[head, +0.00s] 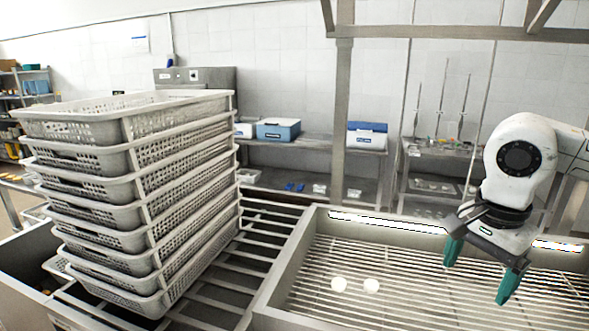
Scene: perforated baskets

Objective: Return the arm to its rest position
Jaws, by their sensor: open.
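My gripper (482,270) is at the right of the head view, with two green fingers spread apart and nothing between them. It hangs tilted over the slatted metal tray (284,273) and is apart from the slats as far as I can see. My white arm comes in from the right edge. A tall stack of white perforated baskets (140,215) stands at the left on a slatted rack, well apart from my gripper. The top basket (70,130) shows its open top and looks empty; the insides of the lower ones are mostly hidden.
Shelves along the back wall hold a blue-and-white box (278,130) and lab stands (440,110). Open space lies between the stack and my gripper.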

